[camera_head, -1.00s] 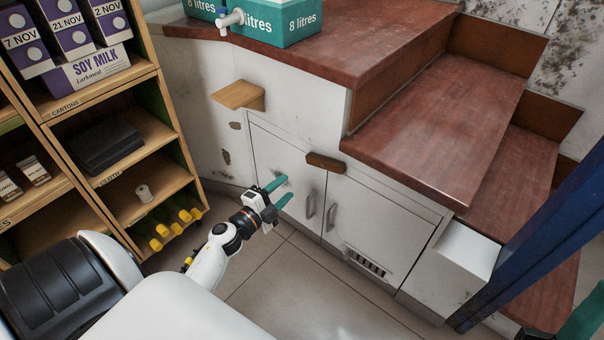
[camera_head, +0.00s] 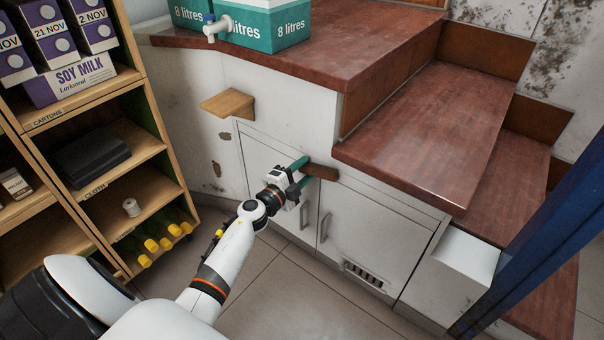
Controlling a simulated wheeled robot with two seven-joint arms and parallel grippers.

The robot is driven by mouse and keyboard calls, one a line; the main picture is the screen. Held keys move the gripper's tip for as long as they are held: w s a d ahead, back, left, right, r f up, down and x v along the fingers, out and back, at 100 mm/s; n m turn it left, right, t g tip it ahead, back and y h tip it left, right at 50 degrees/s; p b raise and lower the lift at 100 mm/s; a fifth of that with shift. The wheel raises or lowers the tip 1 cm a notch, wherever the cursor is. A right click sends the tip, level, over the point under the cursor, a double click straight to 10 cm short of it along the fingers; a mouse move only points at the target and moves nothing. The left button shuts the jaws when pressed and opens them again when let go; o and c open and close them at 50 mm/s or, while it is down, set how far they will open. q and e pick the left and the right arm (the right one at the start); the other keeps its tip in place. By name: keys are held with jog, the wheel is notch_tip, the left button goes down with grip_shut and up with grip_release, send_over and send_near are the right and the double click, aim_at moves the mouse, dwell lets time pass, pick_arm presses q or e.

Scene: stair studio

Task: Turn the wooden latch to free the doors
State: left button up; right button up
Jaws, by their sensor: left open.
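The wooden latch (camera_head: 322,172) is a short dark brown bar lying across the top of the gap between two white cupboard doors, the left door (camera_head: 262,165) and the right door (camera_head: 375,235). My left gripper (camera_head: 304,171) is at the left end of the latch with its teal fingers apart. One finger shows above that end; the other is partly hidden by the gripper body. I cannot tell whether the fingers touch the latch. Both doors look closed. My right gripper is out of view.
Red-brown steps (camera_head: 430,130) overhang the cupboard on the right. A small wooden ledge (camera_head: 228,103) juts out at upper left. A shelf unit (camera_head: 150,150) with cartons and bottles stands left. A blue post (camera_head: 540,235) is at right. The tiled floor in front is clear.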

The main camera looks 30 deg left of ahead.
pick_arm(q)
jog(key=shift+c, duration=0.6)
jog(key=c, duration=0.9)
jog(key=shift+o, duration=0.2)
jog(key=shift+r+m, duration=0.25)
jog(key=shift+m, duration=0.6)
jog(key=shift+r+m, duration=0.25)
jog(key=shift+m, duration=0.6)
jog(key=o, duration=1)
